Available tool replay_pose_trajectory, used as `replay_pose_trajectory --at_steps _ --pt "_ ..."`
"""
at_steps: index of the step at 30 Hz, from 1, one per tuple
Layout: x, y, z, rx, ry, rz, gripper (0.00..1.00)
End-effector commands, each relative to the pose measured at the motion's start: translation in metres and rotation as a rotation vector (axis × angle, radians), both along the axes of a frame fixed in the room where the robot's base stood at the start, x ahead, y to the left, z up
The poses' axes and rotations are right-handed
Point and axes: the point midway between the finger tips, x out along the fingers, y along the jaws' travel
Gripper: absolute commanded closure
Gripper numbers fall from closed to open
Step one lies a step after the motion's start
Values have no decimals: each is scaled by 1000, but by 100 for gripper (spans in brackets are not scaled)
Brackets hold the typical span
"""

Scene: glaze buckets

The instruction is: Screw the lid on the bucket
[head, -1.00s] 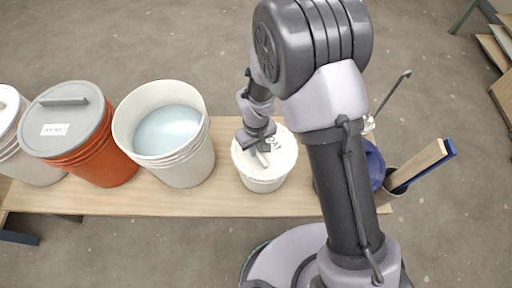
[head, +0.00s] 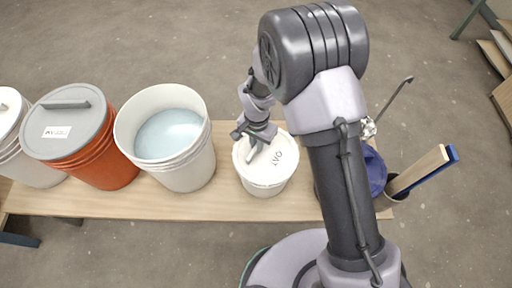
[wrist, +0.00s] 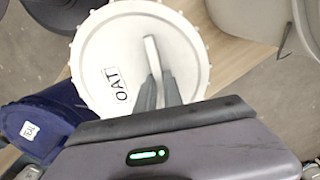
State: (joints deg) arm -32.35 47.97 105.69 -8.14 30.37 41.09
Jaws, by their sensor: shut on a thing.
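A white lid with an "OAT" label (head: 284,157) sits on top of a small white bucket (head: 264,188) on the bench. The lid lies about level; I cannot tell how tightly it is seated. In the wrist view the lid (wrist: 105,50) has a ribbed edge and a raised pale bar handle (wrist: 152,55). My gripper (head: 256,142) points down over the middle of the lid, and its fingers (wrist: 161,88) are shut on the handle. The fingers hide part of the handle, and the lid hides most of the bucket's rim.
A large open white bucket of pale blue glaze (head: 195,160) stands to the left, then an orange bucket with a grey lid (head: 108,165). At the right are a blue thing (head: 375,172) and a pot holding wooden tools (head: 420,172). The wooden bench (head: 225,205) is narrow.

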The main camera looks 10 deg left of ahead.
Motion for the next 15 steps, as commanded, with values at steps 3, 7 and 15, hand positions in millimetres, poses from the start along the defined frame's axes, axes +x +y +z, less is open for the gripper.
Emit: replay_pose_trajectory --at_steps 3,7,15 --pt "4 -5 -3 -5 8 -208 100" --pt "9 -8 -3 -6 7 -405 100" --pt "10 -9 -3 -6 7 -454 87"
